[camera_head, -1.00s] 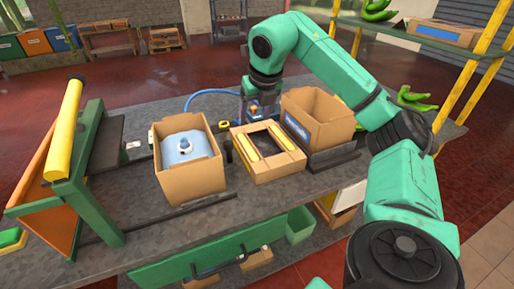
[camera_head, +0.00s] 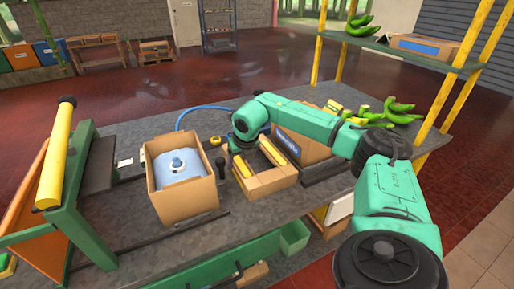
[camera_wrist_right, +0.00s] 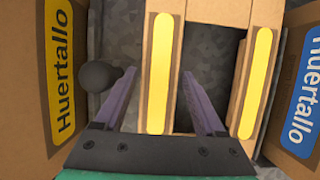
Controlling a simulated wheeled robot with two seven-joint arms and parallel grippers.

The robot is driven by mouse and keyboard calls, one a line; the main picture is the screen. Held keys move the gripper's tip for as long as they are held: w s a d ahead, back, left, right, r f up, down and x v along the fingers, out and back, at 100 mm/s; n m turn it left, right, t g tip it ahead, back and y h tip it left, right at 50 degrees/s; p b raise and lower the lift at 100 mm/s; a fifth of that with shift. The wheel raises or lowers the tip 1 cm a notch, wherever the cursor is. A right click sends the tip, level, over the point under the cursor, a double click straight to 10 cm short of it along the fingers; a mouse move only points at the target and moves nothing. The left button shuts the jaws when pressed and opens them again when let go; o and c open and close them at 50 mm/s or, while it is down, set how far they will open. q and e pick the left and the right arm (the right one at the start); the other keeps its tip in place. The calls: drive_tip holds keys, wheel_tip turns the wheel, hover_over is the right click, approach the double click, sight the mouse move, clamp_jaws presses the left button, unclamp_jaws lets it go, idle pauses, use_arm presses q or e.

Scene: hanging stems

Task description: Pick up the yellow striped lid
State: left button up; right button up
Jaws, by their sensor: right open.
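The yellow striped lid (camera_head: 267,186) is a cardboard frame with a middle opening and two yellow stripes. It lies on the grey table between two boxes. In the right wrist view the lid (camera_wrist_right: 247,85) fills the middle, its stripes running up the picture. My right gripper (camera_wrist_right: 160,73) is open, one finger on each side of the lid's left striped bar; the right finger shows over the opening. I cannot tell whether the fingers touch the bar. In the head view my right gripper (camera_head: 238,152) is at the lid's left side, its fingers mostly hidden. My left gripper is not in view.
An open cardboard box (camera_head: 188,198) with a blue-white container (camera_head: 177,165) stands left of the lid. Another box (camera_head: 300,148) stands close on its right, partly behind my arm. A dark round knob (camera_wrist_right: 98,76) is beside the left finger. Green bananas (camera_head: 392,110) lie further right.

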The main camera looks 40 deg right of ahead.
drive_tip(key=c, duration=0.9)
drive_tip(key=shift+r, duration=0.1)
